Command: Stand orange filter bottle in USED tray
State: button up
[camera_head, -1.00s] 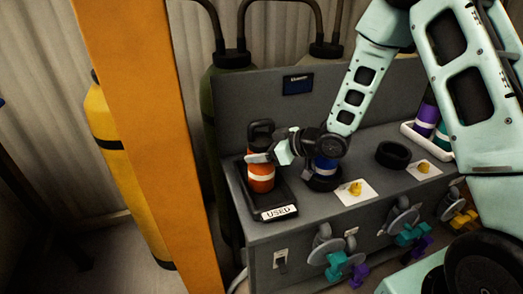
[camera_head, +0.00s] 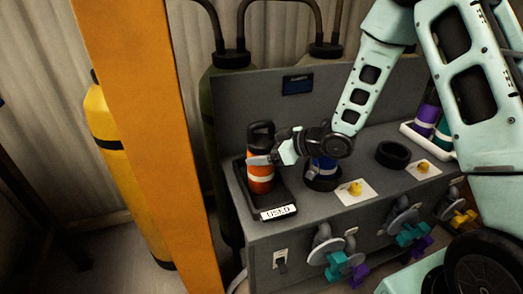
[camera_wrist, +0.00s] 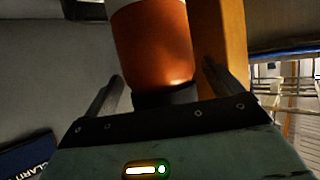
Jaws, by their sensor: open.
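The orange filter bottle (camera_head: 260,178), with a white band and a black top, stands upright on the black USED tray (camera_head: 282,198). The tray's white USED label (camera_head: 278,212) faces the front. My gripper (camera_head: 262,160) is at the bottle's upper part, reaching in from the right. In the wrist view the orange bottle (camera_wrist: 152,45) stands between the two dark fingers, with visible gaps on both sides. My gripper (camera_wrist: 160,85) is open around it. The bottle's base contact with the tray is partly hard to see.
A blue bottle (camera_head: 324,168) stands in a black ring right of the tray, partly behind my arm. An empty black ring (camera_head: 392,155) lies farther right. A white tray (camera_head: 425,135) holds purple and teal bottles. Valve handles (camera_head: 335,262) stick out in front. An orange post (camera_head: 150,150) stands left.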

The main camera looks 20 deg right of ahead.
jog(key=v, duration=1)
jog(key=s+a+r+m+g+h, duration=0.1)
jog(key=s+a+g+h, duration=0.2)
jog(key=s+a+h, duration=0.4)
jog(key=s+a+r+g, duration=0.1)
jog(key=s+a+g, duration=0.2)
jog(key=s, duration=0.6)
jog(key=s+a+r+g+h, duration=0.1)
jog(key=s+a+r+g, duration=0.1)
jog(key=s, duration=0.8)
jog(key=shift+s+a+g, duration=0.35)
jog(key=shift+a+g, duration=0.15)
jog(key=shift+a, duration=0.15)
